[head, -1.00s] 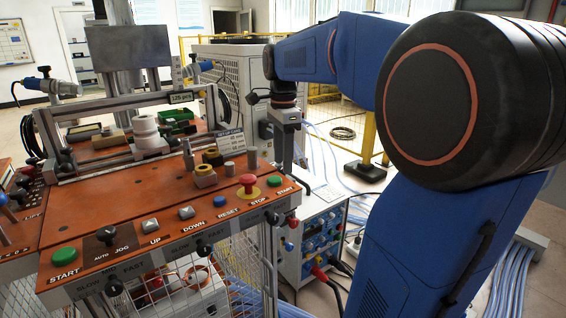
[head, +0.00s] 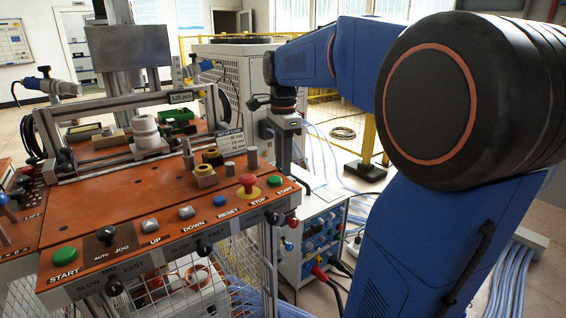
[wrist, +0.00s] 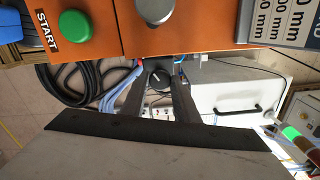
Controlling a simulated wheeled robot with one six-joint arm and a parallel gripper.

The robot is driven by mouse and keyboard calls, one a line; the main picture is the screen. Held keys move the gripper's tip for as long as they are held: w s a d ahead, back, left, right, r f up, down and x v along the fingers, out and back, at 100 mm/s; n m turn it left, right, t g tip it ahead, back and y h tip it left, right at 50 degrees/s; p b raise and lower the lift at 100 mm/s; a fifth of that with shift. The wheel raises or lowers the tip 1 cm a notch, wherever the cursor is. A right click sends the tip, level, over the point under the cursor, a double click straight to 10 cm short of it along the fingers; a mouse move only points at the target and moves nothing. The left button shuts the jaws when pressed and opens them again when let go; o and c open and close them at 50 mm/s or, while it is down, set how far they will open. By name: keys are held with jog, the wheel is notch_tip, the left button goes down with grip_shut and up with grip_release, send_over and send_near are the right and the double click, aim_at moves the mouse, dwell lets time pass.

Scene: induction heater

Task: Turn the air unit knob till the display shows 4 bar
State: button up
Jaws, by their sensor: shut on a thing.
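In the wrist view my gripper (wrist: 158,92) has its two dark fingers on either side of a small round black knob (wrist: 158,76) with a pale mark on its face. The fingers are closed on this knob, which appears to be the air unit knob. In the head view my gripper (head: 284,150) points down beyond the right end of the orange panel. Its fingertips and the knob cannot be made out there. The air unit's pressure display cannot be made out in either view.
The orange control panel (head: 120,215) with its buttons stands close to my gripper. Its edge and green START button (wrist: 74,25) show in the wrist view. A power supply box (head: 318,245) stands below, with cables on the floor.

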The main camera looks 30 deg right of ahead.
jog(key=n, duration=1.8)
jog(key=shift+n, duration=0.4)
jog(key=n, duration=0.4)
jog(key=shift+n, duration=0.4)
jog(key=o, duration=1.1)
jog(key=shift+c, duration=0.2)
